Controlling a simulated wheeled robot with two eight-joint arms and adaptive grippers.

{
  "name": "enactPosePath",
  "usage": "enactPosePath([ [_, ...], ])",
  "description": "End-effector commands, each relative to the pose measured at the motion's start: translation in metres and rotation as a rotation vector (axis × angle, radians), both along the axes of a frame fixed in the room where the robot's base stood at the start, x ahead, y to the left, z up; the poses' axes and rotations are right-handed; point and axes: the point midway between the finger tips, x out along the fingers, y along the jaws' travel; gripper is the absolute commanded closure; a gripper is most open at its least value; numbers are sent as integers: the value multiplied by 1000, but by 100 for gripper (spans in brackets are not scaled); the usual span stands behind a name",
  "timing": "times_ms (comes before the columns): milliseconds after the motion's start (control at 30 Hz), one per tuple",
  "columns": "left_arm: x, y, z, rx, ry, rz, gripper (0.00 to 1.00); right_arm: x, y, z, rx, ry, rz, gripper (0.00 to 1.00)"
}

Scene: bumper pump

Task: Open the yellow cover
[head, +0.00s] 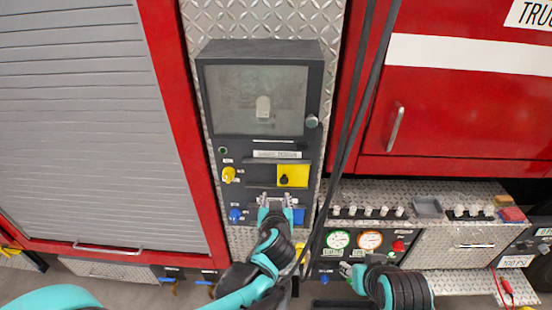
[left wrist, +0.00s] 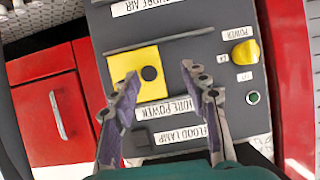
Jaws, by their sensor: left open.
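The yellow cover (head: 293,175) is a flat square plate with a round black knob, on the right side of the dark control panel, below the glass window. It lies flat against the panel and looks shut. In the left wrist view, where the panel appears upside down, the yellow cover (left wrist: 138,62) is just beyond the fingertips. My left gripper (head: 276,199) is open and empty, just below and left of the cover; its fingers (left wrist: 158,78) are spread wide, the left one overlapping the cover's edge in that view. Contact cannot be told. My right gripper (head: 347,270) is low, near the gauges; its jaws are unclear.
A yellow knob (head: 228,174) and a blue knob (head: 235,214) are on the panel's left. Black hoses (head: 346,130) hang close to its right side.

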Motion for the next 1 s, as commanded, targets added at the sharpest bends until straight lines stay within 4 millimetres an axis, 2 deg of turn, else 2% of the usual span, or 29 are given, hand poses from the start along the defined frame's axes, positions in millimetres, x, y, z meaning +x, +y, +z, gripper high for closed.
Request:
enactPosePath([
  [33,3,-11,15,-6,-18,-13,55,0,0,17,0,0,0,60],
  [200,9,-27,22,-20,-52,-29,55,0,0,26,0,0,0,60],
  [367,24,-28,14,-21,-55,-28,55,0,0,23,0,0,0,60],
  [700,72,-28,-5,-20,-54,-28,55,0,0,23,0,0,0,60],
  [1000,80,-28,-9,-21,-53,-29,55,0,0,23,0,0,0,60],
])
